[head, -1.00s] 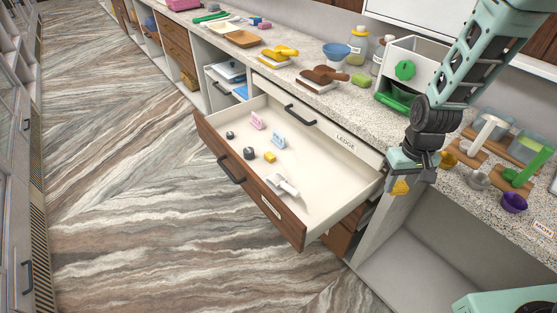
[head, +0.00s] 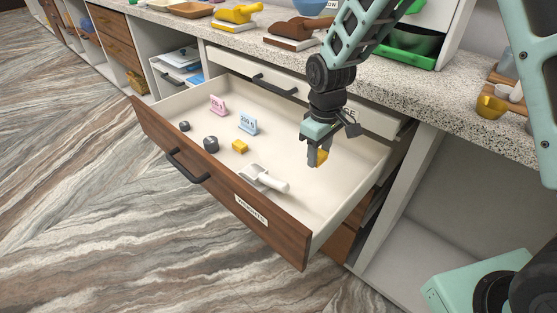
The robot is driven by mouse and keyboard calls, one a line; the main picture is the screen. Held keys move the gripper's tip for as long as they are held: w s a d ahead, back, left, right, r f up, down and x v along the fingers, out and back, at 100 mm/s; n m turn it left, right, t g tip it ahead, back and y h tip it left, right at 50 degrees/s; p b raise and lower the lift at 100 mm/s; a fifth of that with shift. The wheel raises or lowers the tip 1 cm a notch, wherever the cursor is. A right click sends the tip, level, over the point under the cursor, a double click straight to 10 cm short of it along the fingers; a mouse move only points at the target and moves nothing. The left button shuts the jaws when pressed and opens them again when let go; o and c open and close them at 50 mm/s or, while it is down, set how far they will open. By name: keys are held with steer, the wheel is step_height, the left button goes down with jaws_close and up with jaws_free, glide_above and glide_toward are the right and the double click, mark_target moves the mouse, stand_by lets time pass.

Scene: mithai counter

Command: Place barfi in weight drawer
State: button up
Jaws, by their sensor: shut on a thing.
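The weight drawer (head: 330,212) is pulled open below the counter, with a wooden front and a pale interior. My gripper (head: 316,160) points down over the right part of the drawer. It is shut on a yellow barfi (head: 321,158), held above the drawer floor. Another small yellow piece (head: 240,147) lies inside near the middle.
The speckled counter (head: 440,105) runs behind the drawer. The drawer floor has bare room left of the gripper.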

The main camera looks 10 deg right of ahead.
mark_target(315, 185)
step_height(315, 185, down, 9)
steer(key=shift+r+b, duration=0.2)
steer(key=shift+b, duration=0.35)
steer(key=shift+f, duration=0.15)
steer(key=o, duration=1)
steer(key=shift+c, duration=0.2)
